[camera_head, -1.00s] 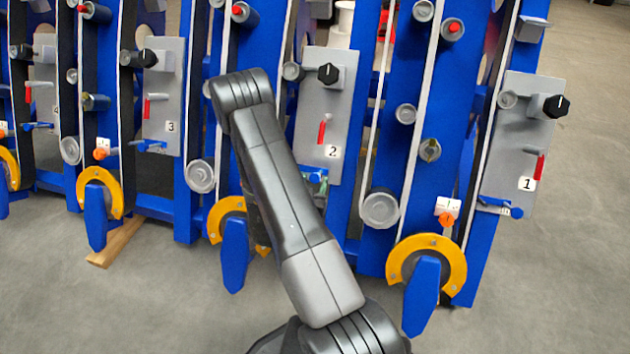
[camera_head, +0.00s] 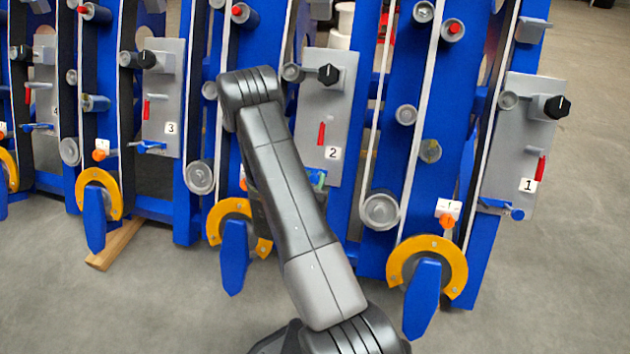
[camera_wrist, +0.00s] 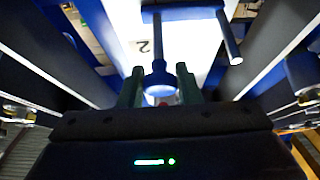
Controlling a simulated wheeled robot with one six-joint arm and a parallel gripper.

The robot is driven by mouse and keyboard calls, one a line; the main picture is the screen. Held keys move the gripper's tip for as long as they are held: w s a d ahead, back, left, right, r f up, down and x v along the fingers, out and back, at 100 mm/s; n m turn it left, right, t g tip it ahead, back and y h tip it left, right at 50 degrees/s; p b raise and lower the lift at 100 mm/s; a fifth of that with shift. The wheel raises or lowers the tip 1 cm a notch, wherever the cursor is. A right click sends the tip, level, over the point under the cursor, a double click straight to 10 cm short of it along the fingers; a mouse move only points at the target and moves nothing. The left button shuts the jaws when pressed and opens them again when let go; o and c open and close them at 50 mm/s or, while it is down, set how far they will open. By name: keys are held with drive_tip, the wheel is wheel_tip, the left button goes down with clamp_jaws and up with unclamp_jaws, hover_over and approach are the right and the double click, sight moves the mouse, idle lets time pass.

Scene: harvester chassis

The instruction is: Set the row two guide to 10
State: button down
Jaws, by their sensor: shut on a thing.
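The row two plate (camera_head: 318,110) is grey, with a black knob (camera_head: 328,74), a red lever (camera_head: 321,133) and a label "2" (camera_head: 332,153). The label shows upside down in the wrist view (camera_wrist: 144,46). There, my gripper (camera_wrist: 160,74) has its two dark green fingers on either side of a blue knob (camera_wrist: 158,84) on a blue rod, shut on it. In the head view my arm hides the gripper and most of this knob; a blue bit (camera_head: 317,177) shows beside the arm. I cannot read any scale for row two.
Row one (camera_head: 520,150) stands to the right and row three (camera_head: 163,100) to the left, with similar plates and levers. Yellow arcs with blue pointed feet (camera_head: 234,258) stick out low in front. A wooden block (camera_head: 115,243) lies on the left floor. The front floor is open.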

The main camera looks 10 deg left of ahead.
drive_tip(key=shift+a, duration=0.45)
drive_tip(key=c, duration=1.1)
unclamp_jaws()
drive_tip(key=s+p, duration=0.1)
drive_tip(key=s, duration=0.6)
drive_tip(key=s+p, duration=0.1)
drive_tip(key=s, duration=0.5)
drive_tip(key=shift+s+a, duration=0.2)
drive_tip(key=shift+s, duration=0.2)
